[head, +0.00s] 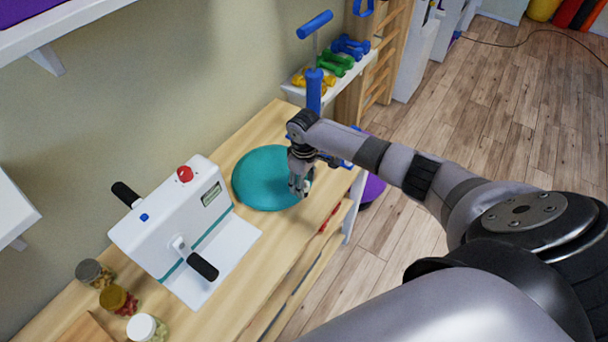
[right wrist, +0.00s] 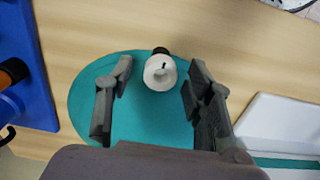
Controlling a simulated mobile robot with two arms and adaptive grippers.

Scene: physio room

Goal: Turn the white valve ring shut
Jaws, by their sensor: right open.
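The white valve ring (right wrist: 160,72) shows in the right wrist view at the edge of a teal round cushion (right wrist: 150,122), with a small black part beside it. The cushion (head: 258,180) lies flat on the wooden bench in the head view. My right gripper (head: 299,188) is over the cushion's right edge, pointing down. In the wrist view its two open fingers (right wrist: 160,78) stand left and right of the ring, with a gap on each side. I cannot tell the height between fingertips and ring. In the head view the gripper mostly hides the ring. My left gripper is not in view.
A blue pump (head: 314,92) stands close behind my right gripper. A white machine (head: 170,235) with black handles stands left of the cushion. Jars (head: 147,328) are at the near left. Dumbbells (head: 335,64) lie on a rack behind. Bare bench (head: 262,240) lies in front of the cushion.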

